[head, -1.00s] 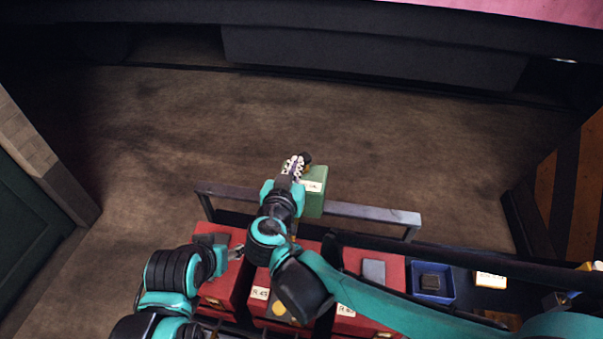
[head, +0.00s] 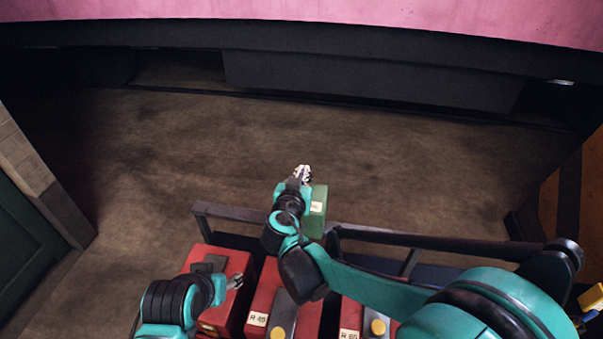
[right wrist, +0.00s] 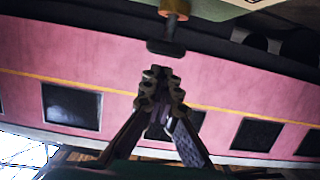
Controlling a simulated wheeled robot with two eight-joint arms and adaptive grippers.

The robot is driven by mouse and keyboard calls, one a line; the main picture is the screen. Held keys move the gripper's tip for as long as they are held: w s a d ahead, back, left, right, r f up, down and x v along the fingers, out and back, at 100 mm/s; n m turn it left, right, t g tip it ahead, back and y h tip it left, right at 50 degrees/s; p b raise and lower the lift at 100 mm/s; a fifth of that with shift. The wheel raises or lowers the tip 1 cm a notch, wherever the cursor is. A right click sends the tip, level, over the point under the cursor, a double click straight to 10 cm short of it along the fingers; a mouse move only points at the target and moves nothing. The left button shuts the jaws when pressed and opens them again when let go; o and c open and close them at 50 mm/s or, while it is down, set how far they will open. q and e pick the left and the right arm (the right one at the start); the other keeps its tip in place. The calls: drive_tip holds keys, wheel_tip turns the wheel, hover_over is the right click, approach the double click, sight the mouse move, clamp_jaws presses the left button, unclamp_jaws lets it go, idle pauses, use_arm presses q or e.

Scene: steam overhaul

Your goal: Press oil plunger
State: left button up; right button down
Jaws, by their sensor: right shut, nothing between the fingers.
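The green oil box (head: 318,208) stands upright at the cart's far rail, just right of my right gripper. In the right wrist view, a dark plunger knob (right wrist: 166,48) with a brass collar (right wrist: 174,9) projects from the green body at the top. My right gripper (head: 304,172) is shut and empty; its fingertips also show in the right wrist view (right wrist: 160,84), a little apart from the knob in the picture. In the head view I cannot make out the knob. My left gripper (head: 236,281) is over a red box (head: 210,257); its jaws are too small to read.
More red boxes with labels (head: 257,320) stand in the cart at the front. The cart's grey rail (head: 235,213) runs behind them. Beyond it is open brown floor (head: 180,150). A pink carriage side (head: 300,22) is at the back. A dark green door (head: 25,245) is at left.

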drive_tip(key=shift+f, duration=0.5)
wheel_tip(320, 180, down, 3)
drive_tip(key=shift+s+b, duration=0.1)
drive_tip(key=shift+b, duration=1.15)
drive_tip(key=shift+r, duration=0.1)
